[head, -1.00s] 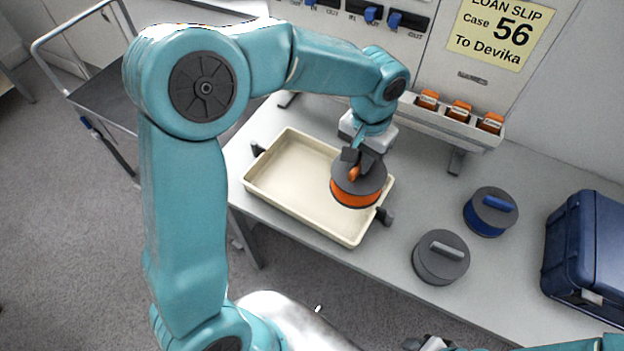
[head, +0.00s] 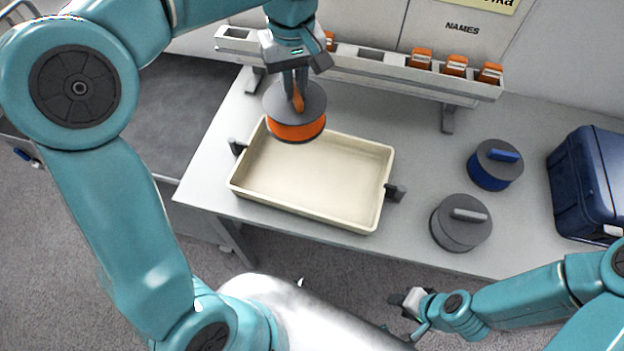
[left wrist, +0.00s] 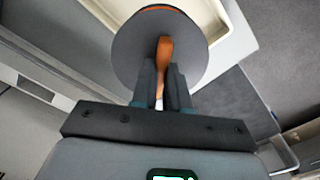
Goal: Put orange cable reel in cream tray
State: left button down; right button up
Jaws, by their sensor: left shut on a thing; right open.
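The orange cable reel (head: 297,132) has dark grey discs and an orange handle. My left gripper (head: 298,92) is shut on that handle and holds the reel over the back left corner of the cream tray (head: 310,208). The reel hides that corner; how high it hangs I cannot tell. In the left wrist view the fingers (left wrist: 165,85) grip the orange handle above the grey disc of the reel (left wrist: 135,45), with part of the tray (left wrist: 240,45) behind. The tray is empty where it shows. My right gripper (head: 408,301) is open and empty in front of the table.
A blue reel (head: 490,172) and a grey reel (head: 455,225) stand on the table (head: 415,150) right of the tray. A dark blue case (head: 590,180) is at the far right. A rack (head: 400,75) with several orange items runs along the back. Dark handles stick out from the tray's ends.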

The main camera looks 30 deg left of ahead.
pick_arm(q)
jog(key=s+a+r+n+b, duration=0.1)
jog(key=n, duration=0.1)
jog(key=s+a+r+n+b, duration=0.1)
jog(key=a+r+n, duration=0.1)
jog(key=n, duration=0.1)
jog(key=shift+s+a+n, duration=0.1)
jog(key=shift+s+n, duration=0.1)
jog(key=shift+n, duration=0.1)
jog(key=shift+f, duration=0.25)
notch_tip(320, 180, down, 19)
jog(key=b, duration=0.2)
jog(key=shift+b, duration=0.35)
pick_arm(e)
jog(key=f, duration=0.6)
jog(key=shift+s+a, duration=0.1)
jog(key=shift+a, duration=0.1)
pick_arm(q)
jog(key=c, duration=1.5)
grip_release()
jog(key=shift+f, duration=0.2)
jog(key=shift+c, duration=0.2)
jog(key=o, duration=0.4)
jog(key=shift+r, duration=0.1)
pick_arm(e)
jog(key=shift+f, duration=0.1)
